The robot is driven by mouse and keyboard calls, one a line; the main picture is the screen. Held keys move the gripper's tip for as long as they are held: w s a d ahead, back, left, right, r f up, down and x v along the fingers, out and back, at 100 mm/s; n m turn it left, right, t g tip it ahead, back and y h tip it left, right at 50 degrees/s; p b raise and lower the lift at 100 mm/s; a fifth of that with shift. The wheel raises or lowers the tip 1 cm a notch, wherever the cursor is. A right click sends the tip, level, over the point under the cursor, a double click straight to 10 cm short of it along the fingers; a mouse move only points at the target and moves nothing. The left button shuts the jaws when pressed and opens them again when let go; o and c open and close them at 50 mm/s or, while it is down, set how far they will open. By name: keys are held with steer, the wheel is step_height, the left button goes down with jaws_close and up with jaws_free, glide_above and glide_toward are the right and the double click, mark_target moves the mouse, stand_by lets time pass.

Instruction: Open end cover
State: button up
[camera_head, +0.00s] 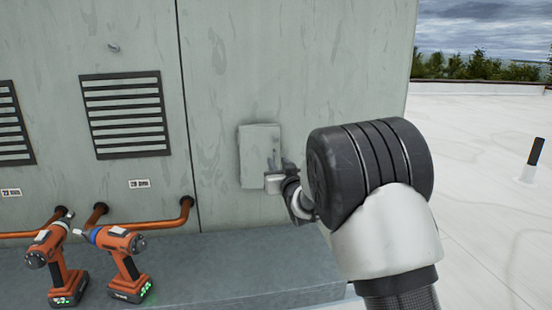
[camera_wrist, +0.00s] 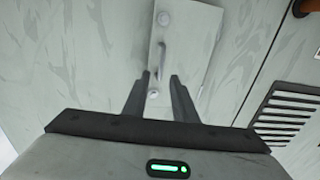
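The end cover (camera_head: 259,148) is a small pale grey rectangular panel on the green-grey cooler wall. It looks shut, nearly flush with the wall. In the wrist view the cover (camera_wrist: 194,45) has a bar handle (camera_wrist: 162,60) along one edge, with a round fastener (camera_wrist: 164,18) near one end. A second round fastener (camera_wrist: 153,93) shows between my fingers. My gripper (camera_wrist: 160,76) is open and empty, its two dark fingers pointing at the cover's handle side. In the head view my gripper (camera_head: 274,177) is at the cover's lower right corner, partly hidden by my wrist; contact cannot be told.
Two orange cordless drills, one at the left (camera_head: 54,262) and one beside it (camera_head: 122,262), stand on the grey ledge (camera_head: 235,268) below the wall. Copper pipes (camera_head: 160,222) and louvred vents (camera_head: 125,114) are left of the cover. Open white roof (camera_head: 490,200) lies right.

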mark_target(260, 161)
steer(key=x, duration=0.3)
steer(key=shift+w, duration=0.2)
jaws_close()
steer(key=shift+a, duration=0.15)
stand_by(1.2)
